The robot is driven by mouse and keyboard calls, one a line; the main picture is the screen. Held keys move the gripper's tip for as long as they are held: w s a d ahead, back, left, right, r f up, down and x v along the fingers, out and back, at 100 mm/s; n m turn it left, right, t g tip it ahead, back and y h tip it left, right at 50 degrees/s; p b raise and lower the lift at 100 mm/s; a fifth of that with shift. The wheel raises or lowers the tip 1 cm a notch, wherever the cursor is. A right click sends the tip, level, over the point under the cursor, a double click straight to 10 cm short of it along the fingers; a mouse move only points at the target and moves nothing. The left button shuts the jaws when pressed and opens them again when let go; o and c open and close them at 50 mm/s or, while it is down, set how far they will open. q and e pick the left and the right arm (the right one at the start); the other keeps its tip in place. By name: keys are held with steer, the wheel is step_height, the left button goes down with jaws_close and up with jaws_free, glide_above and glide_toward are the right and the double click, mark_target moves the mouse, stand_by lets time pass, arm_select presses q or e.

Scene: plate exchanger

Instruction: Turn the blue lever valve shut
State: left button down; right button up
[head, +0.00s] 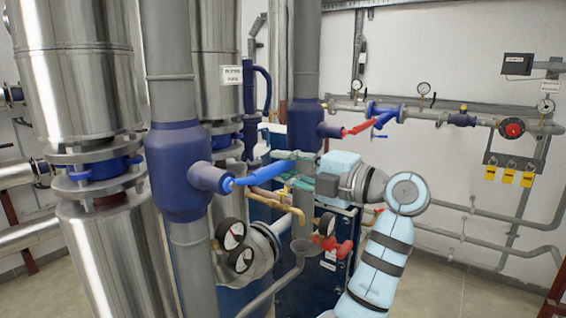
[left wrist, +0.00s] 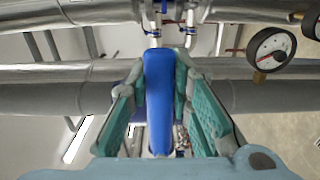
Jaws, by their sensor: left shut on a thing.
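The blue lever valve has a dark blue body (head: 180,160) on a grey vertical pipe, with a short stub facing right. Its bright blue lever (head: 247,180) runs right from the stub, rising slightly, roughly crosswise to the pipe in the picture. My left gripper (head: 293,166) has its teal fingers at the lever's outer part and is shut on it. In the left wrist view the lever (left wrist: 159,95) lies lengthwise between the finger pads, and the gripper (left wrist: 160,85) has one finger on each side. The fingers hide part of the lever in the head view. My right gripper is not seen.
A second blue valve with a red lever (head: 360,127) is behind on another vertical pipe. Gauges (head: 232,233) and a red-handled valve (head: 328,242) sit below the lever, close to my arm. Large metal-clad pipes (head: 85,90) stand left. Open floor shows at lower right.

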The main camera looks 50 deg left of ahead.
arm_select(q)
steer(key=shift+f, duration=0.15)
steer(key=c, duration=1.4)
jaws_free()
steer(key=shift+c, duration=0.2)
steer(key=d, duration=0.4)
steer(key=w+d, duration=0.1)
steer(key=d, duration=0.3)
steer(key=w+d, duration=0.1)
steer(key=d, duration=0.2)
steer(key=shift+d, duration=0.4)
steer(key=shift+a, duration=0.15)
